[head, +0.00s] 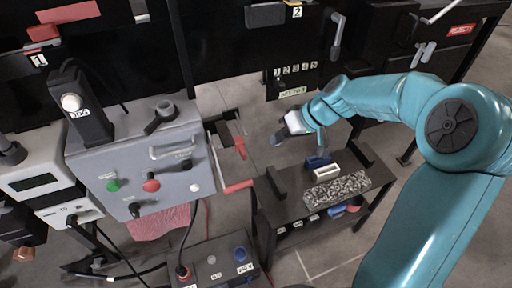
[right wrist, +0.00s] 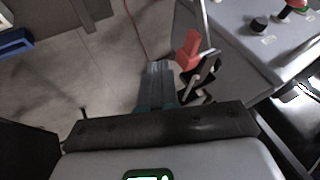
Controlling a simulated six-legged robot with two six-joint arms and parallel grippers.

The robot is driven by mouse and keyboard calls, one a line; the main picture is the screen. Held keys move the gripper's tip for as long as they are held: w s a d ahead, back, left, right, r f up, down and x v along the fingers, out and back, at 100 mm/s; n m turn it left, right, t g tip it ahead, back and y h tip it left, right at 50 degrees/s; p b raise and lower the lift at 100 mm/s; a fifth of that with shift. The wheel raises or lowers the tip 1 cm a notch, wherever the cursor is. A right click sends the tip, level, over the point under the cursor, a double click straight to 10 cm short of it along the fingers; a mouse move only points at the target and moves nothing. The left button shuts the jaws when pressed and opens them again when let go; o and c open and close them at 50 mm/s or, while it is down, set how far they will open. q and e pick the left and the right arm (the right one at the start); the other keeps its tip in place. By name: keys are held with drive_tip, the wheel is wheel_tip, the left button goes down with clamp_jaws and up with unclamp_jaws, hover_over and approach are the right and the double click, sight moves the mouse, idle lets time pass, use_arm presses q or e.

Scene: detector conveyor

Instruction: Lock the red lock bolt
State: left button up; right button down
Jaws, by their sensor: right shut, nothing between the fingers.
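A grey control box (head: 140,165) stands at the left in the head view. Red parts sit at its right side: a short upright red piece (head: 240,147) by a dark bracket, and a red bar (head: 238,186) below it. I cannot tell for sure which of them is the lock bolt. In the right wrist view a red block (right wrist: 188,50) stands beside a black bracket, just right of the fingers. My right gripper (head: 278,138) is shut and empty, right of the red parts and apart from them; it also shows in the wrist view (right wrist: 160,68). My left gripper is not in view.
Black cabinets (head: 250,50) line the back. A grey pedestal box (head: 215,262) with cables is at the bottom. Open floor lies between the grey box and my gripper.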

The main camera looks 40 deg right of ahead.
sight(243, 153)
drive_tip(key=w+a+f, duration=0.3)
drive_tip(key=a, duration=0.2)
drive_tip(key=shift+a+f+p, duration=0.25)
drive_tip(key=shift+f+p, duration=0.1)
drive_tip(key=shift+p, duration=0.1)
drive_tip(key=shift+w, duration=0.1)
drive_tip(key=shift+a, duration=0.1)
drive_tip(key=a, duration=0.3)
drive_tip(key=shift+w+b, duration=0.35)
drive_tip(key=shift+b, duration=0.05)
drive_tip(key=shift+d, duration=0.15)
